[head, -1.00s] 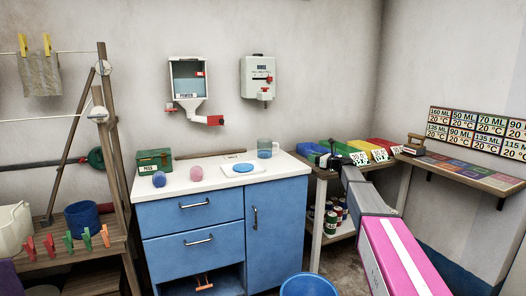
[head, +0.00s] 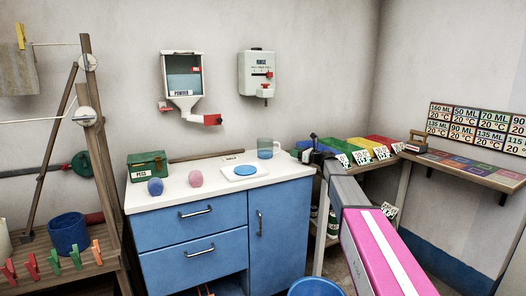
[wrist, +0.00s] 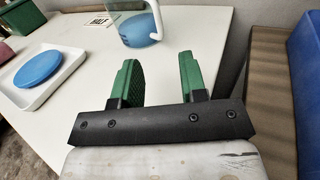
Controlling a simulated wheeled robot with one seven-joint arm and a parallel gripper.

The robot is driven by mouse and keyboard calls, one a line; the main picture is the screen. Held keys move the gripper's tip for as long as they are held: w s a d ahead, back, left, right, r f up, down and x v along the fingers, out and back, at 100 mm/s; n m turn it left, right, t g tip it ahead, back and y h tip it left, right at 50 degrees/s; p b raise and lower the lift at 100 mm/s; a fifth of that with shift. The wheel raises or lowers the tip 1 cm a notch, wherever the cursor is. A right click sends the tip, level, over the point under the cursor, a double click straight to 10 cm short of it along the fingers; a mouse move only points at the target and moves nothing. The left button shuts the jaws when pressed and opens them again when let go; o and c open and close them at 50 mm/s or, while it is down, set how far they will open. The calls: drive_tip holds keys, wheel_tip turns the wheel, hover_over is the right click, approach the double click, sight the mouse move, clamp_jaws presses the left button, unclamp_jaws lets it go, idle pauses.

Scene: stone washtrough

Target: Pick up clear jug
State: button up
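The clear jug (head: 265,149) stands upright at the back right of the white countertop (head: 215,190), with blue in its lower part. In the wrist view the jug (wrist: 140,22) is at the top, cut off by the frame, with its handle on the right side. My gripper (head: 311,147) is just right of the jug in the head view. In the wrist view my gripper (wrist: 160,72) is open, with its green fingers apart and nothing between them. The jug lies beyond the fingertips, not touching them.
A white tray with a blue disc (head: 245,171) lies in front of the jug. A green box (head: 147,165) and two egg-shaped items, blue (head: 155,187) and pink (head: 195,178), are further left. Coloured bins (head: 345,150) stand right of the counter. A blue bucket (head: 314,287) is on the floor.

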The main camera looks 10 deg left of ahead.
sight(269, 149)
drive_tip(key=x, duration=1)
drive_tip(key=shift+w+a+r, duration=0.15)
drive_tip(key=shift+a, duration=0.2)
clamp_jaws()
